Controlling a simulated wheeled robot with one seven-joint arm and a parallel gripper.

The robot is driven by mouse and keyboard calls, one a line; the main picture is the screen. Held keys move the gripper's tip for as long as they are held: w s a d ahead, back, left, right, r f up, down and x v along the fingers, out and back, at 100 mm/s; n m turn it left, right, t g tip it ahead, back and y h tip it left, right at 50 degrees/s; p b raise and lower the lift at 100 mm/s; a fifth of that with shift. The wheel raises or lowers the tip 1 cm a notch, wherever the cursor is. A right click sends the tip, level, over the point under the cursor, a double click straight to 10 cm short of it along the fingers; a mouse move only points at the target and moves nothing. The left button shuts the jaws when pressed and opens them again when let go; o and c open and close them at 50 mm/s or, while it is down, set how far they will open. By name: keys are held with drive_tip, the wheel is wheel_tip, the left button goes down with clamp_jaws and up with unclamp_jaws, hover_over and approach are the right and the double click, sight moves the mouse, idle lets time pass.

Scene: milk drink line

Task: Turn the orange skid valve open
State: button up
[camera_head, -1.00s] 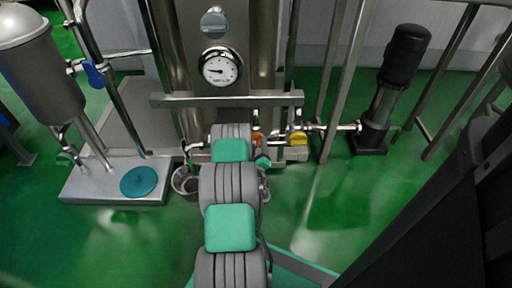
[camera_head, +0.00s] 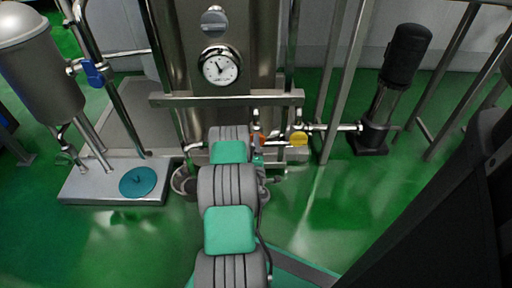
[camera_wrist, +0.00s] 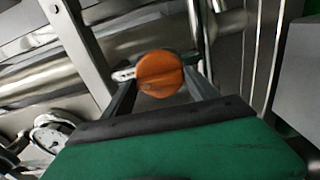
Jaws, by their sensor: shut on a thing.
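The orange valve handle (camera_wrist: 160,73) is round with a raised grip bar and sits on a pipe fitting. In the wrist view it lies between the two fingers of my gripper (camera_wrist: 159,84), which is shut on it. In the head view only a small piece of the orange valve (camera_head: 260,139) shows beside my arm. My arm hides most of the gripper there.
A yellow valve (camera_head: 299,139) sits just right of the orange one on the same piping. Above are a metal crossbar (camera_head: 226,99) and a round gauge (camera_head: 220,66). A black pump (camera_head: 405,55) stands right, a blue valve (camera_head: 94,73) left. Green floor is open at front left.

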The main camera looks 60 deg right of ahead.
drive_tip(key=shift+n, duration=0.3)
drive_tip(key=o, duration=1.2)
drive_tip(key=shift+o, duration=0.2)
drive_tip(key=v, duration=0.7)
drive_tip(key=shift+a+p, duration=0.35)
drive_tip(key=shift+s, duration=0.15)
